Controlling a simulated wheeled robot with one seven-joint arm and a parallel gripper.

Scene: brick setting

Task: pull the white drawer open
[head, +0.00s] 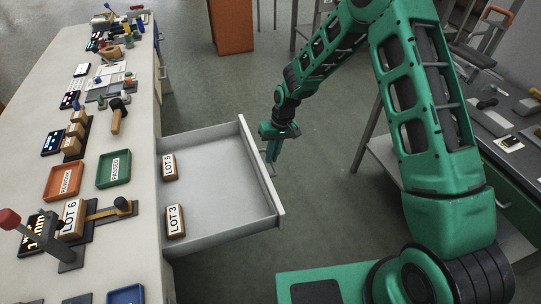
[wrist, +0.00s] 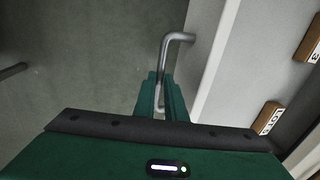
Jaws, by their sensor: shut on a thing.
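The white drawer (head: 222,205) stands well out from the long bench, its front panel towards my arm. Inside it lie two wooden blocks, marked LOT 5 (head: 170,167) and LOT 3 (head: 175,222). My gripper (head: 272,158) is at the outer face of the drawer front. In the wrist view my gripper (wrist: 162,95) is shut on the metal bar handle (wrist: 176,40), whose upper bend shows beyond the fingertips. The white drawer front (wrist: 205,75) is just right of the fingers.
The bench top (head: 140,80) carries a red tray (head: 64,181), a green tray (head: 114,169), a LOT 6 block (head: 72,218) and several tools. Another workbench (head: 500,125) stands at the right. Grey floor (head: 225,90) is clear behind the drawer. An orange cabinet (head: 231,27) stands at the back.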

